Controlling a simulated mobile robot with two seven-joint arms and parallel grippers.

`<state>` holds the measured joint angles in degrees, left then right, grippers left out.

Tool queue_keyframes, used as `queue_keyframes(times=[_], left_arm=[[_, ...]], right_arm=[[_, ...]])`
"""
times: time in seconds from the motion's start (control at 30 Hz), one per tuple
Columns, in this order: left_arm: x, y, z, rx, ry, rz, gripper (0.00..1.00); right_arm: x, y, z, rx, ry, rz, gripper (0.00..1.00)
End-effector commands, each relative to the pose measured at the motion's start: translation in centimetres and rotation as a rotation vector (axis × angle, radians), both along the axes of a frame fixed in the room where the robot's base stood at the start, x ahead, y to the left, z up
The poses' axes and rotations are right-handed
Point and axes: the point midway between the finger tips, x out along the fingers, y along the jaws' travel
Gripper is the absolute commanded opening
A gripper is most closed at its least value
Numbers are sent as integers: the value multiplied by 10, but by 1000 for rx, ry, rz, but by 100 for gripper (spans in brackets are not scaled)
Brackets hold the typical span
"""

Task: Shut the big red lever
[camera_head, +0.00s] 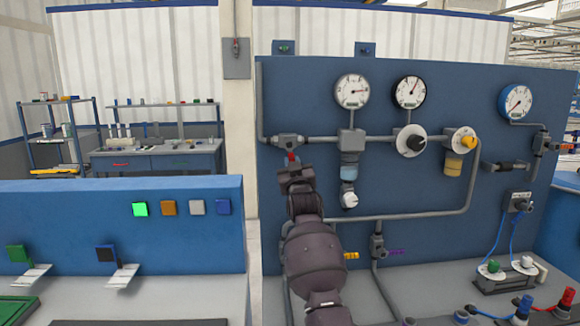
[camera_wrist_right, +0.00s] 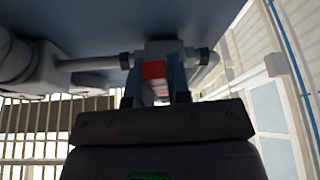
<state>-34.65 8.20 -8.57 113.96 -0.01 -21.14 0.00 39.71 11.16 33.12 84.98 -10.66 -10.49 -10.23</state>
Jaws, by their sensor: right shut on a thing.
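The big red lever (camera_head: 292,157) sits on a grey valve (camera_head: 288,140) at the left end of the upper pipe on the blue panel. Only a small red part of it shows in the head view. In the right wrist view the red lever (camera_wrist_right: 154,70) lies between the two fingers, below the grey valve body (camera_wrist_right: 163,48). My right gripper (camera_head: 292,166) reaches up to the lever from below and is shut on it. My right arm hides part of the panel beneath the valve. My left gripper is not in view.
The blue panel (camera_head: 400,190) carries gauges, pipes and a yellow knob (camera_head: 468,142) to the right of my right arm. Red fittings (camera_head: 525,303) stand at the bottom right. A low blue wall (camera_head: 80,225) with coloured buttons stands on the left.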

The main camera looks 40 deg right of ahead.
Motion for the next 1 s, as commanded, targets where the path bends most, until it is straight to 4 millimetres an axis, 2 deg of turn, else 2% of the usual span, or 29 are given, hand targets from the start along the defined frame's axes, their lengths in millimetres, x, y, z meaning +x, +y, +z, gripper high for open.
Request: queue_keyframes(times=[0.4,0.93,0.97,1.0], left_arm=[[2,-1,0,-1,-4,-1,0],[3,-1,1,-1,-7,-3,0],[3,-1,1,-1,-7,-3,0],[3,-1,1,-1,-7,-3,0]], right_arm=[[5,5,-4,152,-87,1,0],[6,6,-4,173,-100,3,0],[6,6,-4,174,-100,3,21],[6,6,-4,174,-100,3,27]])
